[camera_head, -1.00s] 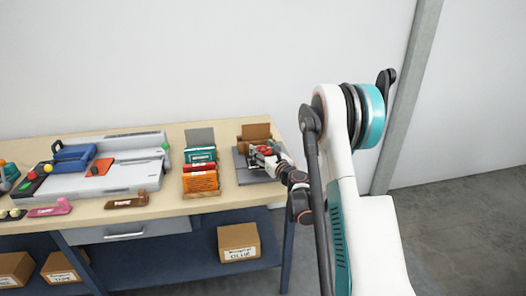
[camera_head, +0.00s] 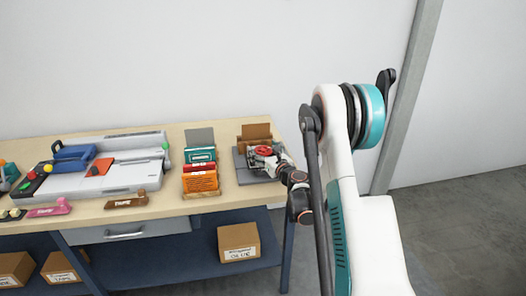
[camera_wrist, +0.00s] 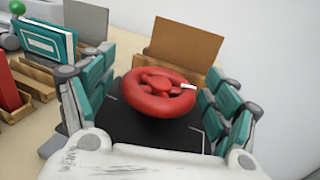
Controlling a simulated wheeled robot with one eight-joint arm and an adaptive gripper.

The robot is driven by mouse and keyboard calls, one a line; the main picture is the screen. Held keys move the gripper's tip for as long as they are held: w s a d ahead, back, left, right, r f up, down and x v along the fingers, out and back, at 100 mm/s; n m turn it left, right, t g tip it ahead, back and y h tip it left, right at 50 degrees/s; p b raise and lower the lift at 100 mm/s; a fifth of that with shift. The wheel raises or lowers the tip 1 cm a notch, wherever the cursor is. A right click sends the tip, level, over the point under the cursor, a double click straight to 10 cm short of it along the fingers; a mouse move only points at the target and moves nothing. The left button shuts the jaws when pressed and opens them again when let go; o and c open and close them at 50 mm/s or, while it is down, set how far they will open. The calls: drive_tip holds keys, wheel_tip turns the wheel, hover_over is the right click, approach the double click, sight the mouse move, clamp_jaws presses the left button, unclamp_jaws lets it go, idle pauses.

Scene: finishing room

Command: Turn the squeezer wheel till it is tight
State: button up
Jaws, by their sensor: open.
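The squeezer wheel (camera_wrist: 158,94) is a red spoked handwheel with a small white mark on its right side. It sits over a dark base in the wrist view, and shows small and red in the head view (camera_head: 263,151) at the right end of the bench. My gripper (camera_wrist: 160,105) is open, with one teal-padded finger on each side of the wheel and visible gaps between the fingers and the rim. In the head view my gripper (camera_head: 272,160) is at the wheel and partly hides the squeezer's grey base (camera_head: 241,173).
A brown board (camera_head: 257,132) stands behind the wheel. Left of it are racks of orange (camera_head: 200,183) and teal books (camera_head: 200,155). A grey machine (camera_head: 125,180) fills the bench's middle. The bench's right edge is close to my arm.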

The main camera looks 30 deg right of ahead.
drive_tip(key=shift+s, duration=3.75)
